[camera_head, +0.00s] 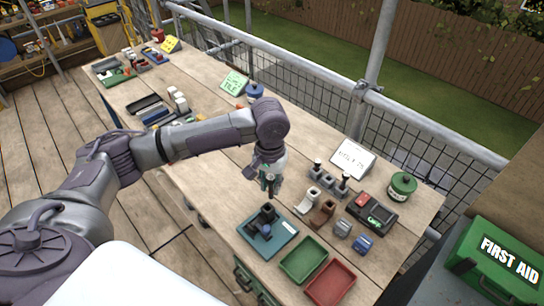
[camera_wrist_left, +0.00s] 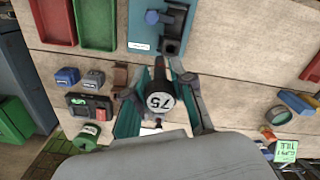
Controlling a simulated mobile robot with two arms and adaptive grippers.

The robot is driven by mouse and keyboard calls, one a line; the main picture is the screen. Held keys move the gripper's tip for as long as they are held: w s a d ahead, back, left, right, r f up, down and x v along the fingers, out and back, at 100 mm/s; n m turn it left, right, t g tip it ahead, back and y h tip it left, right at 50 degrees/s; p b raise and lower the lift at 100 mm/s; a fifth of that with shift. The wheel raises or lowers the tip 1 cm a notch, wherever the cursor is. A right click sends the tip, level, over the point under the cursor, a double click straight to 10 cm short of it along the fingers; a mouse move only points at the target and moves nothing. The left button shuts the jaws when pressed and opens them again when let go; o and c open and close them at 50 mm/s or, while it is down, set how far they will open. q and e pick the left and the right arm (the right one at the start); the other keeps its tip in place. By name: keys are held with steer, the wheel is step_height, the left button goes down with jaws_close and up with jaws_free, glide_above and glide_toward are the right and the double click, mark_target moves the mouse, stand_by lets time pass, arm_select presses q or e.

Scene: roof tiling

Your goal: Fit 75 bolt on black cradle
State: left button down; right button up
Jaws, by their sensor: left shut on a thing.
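The 75 bolt (camera_wrist_left: 160,100) is held between the fingers of my left gripper (camera_wrist_left: 163,98). Its round white end marked "75" faces the wrist camera, and its dark shank points away. In the head view my left gripper (camera_head: 270,182) hangs above the back edge of a teal mat, with the dark bolt below the fingers. The black cradle (camera_head: 262,219) stands on the teal mat (camera_head: 284,238), just below and nearer than the gripper. The cradle also shows in the wrist view (camera_wrist_left: 172,40), beyond the fingers. Bolt and cradle look apart. My right gripper is out of view.
A green tray (camera_head: 304,261) and a red tray (camera_head: 331,284) lie right of the mat. A pale cradle (camera_head: 304,203) and a brown cradle (camera_head: 322,213) stand behind. A device (camera_head: 371,211), a card (camera_head: 352,159) and a green can (camera_head: 402,185) are farther right.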

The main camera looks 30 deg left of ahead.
mark_target(267, 182)
arm_select(q)
steer(key=shift+w+a+r+p, duration=0.35)
steer(key=shift+w+a+p, duration=0.2)
steer(key=shift+w+a, duration=0.25)
steer(key=shift+a+f+b, duration=0.1)
steer(key=shift+f+b, duration=0.8)
steer(key=shift+b, duration=0.05)
steer(key=shift+f+b, duration=0.55)
steer(key=shift+b, duration=0.15)
steer(key=shift+f+b, duration=2.15)
steer(key=shift+f, duration=1.7)
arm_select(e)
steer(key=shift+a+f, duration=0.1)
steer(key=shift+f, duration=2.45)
arm_select(q)
steer(key=shift+p, duration=0.7)
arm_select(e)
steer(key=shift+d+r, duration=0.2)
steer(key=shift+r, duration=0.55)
arm_select(q)
steer(key=shift+f+p, duration=0.35)
steer(key=shift+f, duration=0.05)
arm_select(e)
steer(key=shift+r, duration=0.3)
